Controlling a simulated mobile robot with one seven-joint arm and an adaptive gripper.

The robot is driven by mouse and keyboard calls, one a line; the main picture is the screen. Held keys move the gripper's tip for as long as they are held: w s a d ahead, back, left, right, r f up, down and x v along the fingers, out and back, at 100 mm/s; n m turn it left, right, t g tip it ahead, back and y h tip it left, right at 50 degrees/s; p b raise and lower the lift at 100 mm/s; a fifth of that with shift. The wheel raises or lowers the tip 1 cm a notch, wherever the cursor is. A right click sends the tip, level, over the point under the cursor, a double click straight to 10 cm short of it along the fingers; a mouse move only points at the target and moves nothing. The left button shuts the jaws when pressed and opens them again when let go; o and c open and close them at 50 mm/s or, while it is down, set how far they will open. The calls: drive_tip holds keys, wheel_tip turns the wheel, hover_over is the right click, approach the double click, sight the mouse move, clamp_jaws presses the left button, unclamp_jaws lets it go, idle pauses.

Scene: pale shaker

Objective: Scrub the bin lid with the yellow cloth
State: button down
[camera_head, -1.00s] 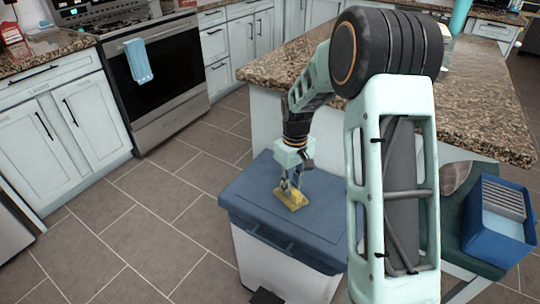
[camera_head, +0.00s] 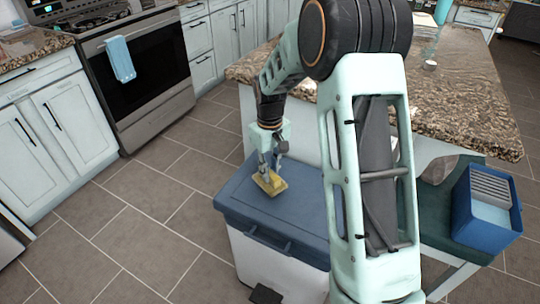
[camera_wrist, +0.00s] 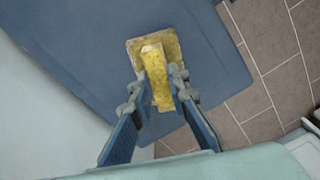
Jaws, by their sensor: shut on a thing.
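The yellow cloth (camera_head: 270,183) is a small block-like pad with a raised grip. It lies flat against the blue bin lid (camera_head: 300,218), near the lid's back edge. My gripper (camera_head: 266,171) points down and is shut on the cloth's raised grip. The wrist view shows both fingers (camera_wrist: 160,92) on either side of that yellow grip, with the cloth (camera_wrist: 136,48) over the blue lid (camera_wrist: 95,50). The lid is closed on the white bin (camera_head: 280,268). My arm hides the right part of the lid in the head view.
A granite-topped counter (camera_head: 465,100) stands behind and right of the bin. A blue box (camera_head: 487,215) is at the right. The oven with a blue towel (camera_head: 120,59) and white cabinets are at left. The tiled floor (camera_head: 150,225) left of the bin is clear.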

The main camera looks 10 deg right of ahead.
drive_tip(key=shift+r+p, duration=1.25)
drive_tip(key=shift+r, duration=0.9)
